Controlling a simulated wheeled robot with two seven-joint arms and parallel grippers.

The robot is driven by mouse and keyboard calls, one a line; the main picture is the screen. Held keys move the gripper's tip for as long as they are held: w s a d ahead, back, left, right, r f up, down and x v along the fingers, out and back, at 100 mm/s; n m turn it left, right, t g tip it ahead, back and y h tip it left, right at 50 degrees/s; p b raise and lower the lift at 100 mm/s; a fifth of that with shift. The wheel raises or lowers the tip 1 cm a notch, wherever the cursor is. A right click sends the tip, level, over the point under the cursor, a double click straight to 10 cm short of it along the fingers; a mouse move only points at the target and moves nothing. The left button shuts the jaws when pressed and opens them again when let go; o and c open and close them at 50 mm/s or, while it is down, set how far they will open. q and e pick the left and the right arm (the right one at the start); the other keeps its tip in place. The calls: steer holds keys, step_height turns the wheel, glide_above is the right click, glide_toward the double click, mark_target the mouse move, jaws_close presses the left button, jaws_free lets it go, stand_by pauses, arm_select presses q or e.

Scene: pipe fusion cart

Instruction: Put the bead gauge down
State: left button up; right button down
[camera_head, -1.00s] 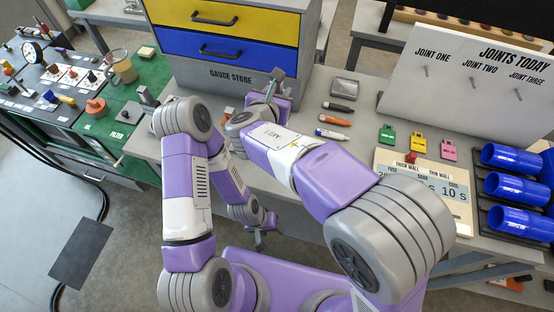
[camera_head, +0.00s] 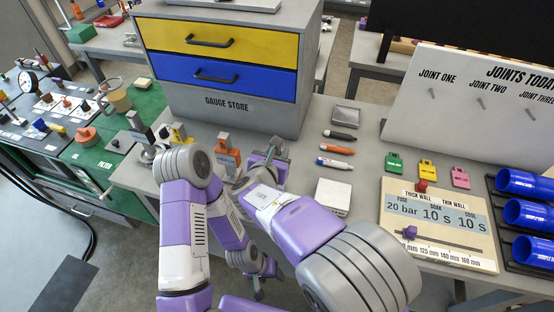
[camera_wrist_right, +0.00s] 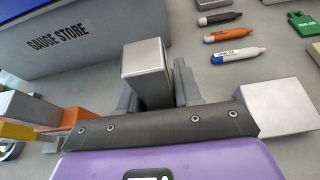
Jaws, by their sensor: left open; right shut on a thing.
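The bead gauge looks like a grey metal block in the right wrist view (camera_wrist_right: 147,72), between the fingers of my right gripper (camera_wrist_right: 155,95). In the head view my right gripper (camera_head: 266,160) is shut on it in front of the gauge store cabinet (camera_head: 228,110). The gauge's lower part is hidden, so I cannot tell whether it touches the bench. My left gripper (camera_head: 259,284) is open and empty, low in front of the bench edge, partly hidden by its arm.
An orange gauge (camera_head: 228,158) stands just left of my right gripper, with a yellow gauge (camera_head: 180,134) farther left. A white block (camera_head: 333,197) lies to the right.

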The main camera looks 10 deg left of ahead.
steer(key=shift+f, duration=0.6)
steer(key=shift+r, duration=0.1)
steer(key=c, duration=1.2)
jaws_free()
steer(key=shift+f, duration=0.2)
steer(key=o, duration=0.4)
